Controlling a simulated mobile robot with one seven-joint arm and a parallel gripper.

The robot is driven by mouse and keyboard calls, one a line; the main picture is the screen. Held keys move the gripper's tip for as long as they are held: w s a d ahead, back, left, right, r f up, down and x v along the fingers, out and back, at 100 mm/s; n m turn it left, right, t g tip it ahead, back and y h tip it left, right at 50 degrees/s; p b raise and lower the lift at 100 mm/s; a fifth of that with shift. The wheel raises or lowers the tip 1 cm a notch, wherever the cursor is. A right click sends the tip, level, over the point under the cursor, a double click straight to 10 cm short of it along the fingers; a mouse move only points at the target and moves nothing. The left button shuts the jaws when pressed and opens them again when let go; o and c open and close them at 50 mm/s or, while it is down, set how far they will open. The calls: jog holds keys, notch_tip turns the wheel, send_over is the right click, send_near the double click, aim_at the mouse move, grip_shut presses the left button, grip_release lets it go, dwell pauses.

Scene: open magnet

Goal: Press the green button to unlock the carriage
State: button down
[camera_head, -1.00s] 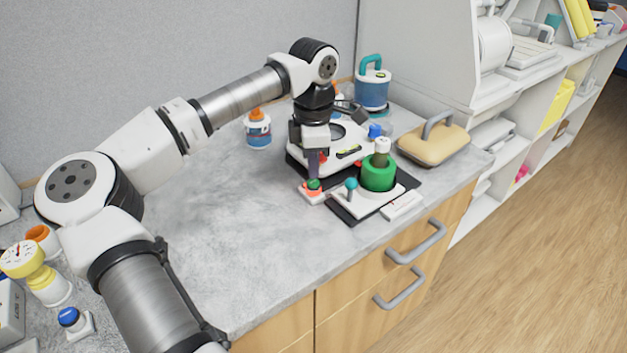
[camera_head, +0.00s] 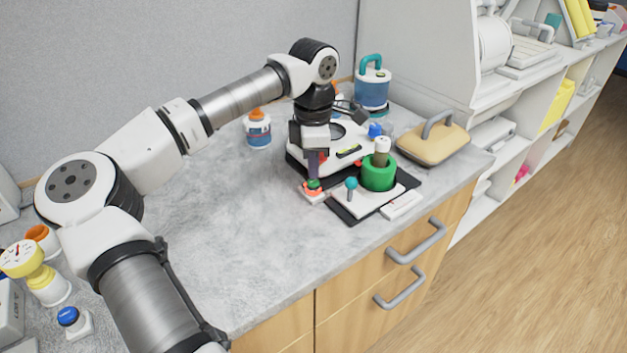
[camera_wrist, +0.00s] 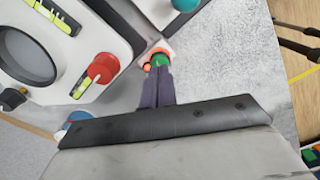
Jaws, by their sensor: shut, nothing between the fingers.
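The green button (camera_head: 314,185) sits in an orange-red ring on a small white base, at the left front corner of the white device. My gripper (camera_head: 314,178) is shut and empty, pointing down with its fingertips at the top of the button. In the wrist view, the green button (camera_wrist: 160,59) shows just beyond the shut fingertips (camera_wrist: 158,73); they appear to touch it, but how far it is pressed cannot be told. Beside it, a white plate (camera_head: 352,205) on a black base carries a green ring-shaped part (camera_head: 378,174) around a post and a teal-knobbed lever (camera_head: 351,184).
The white device (camera_head: 346,157) with a round opening stands right behind my gripper. A glue bottle (camera_head: 257,130), a blue canister (camera_head: 372,88) and a tan handled block (camera_head: 433,140) are nearby. The counter (camera_head: 235,210) left of the button is clear.

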aim_at(313, 181)
jog(key=shift+f+b, duration=0.65)
jog(key=shift+f, duration=0.3)
jog(key=shift+r, duration=0.1)
jog(key=shift+r+p, duration=2.45)
jog(key=shift+r, duration=1.1)
jog(key=shift+f, duration=0.1)
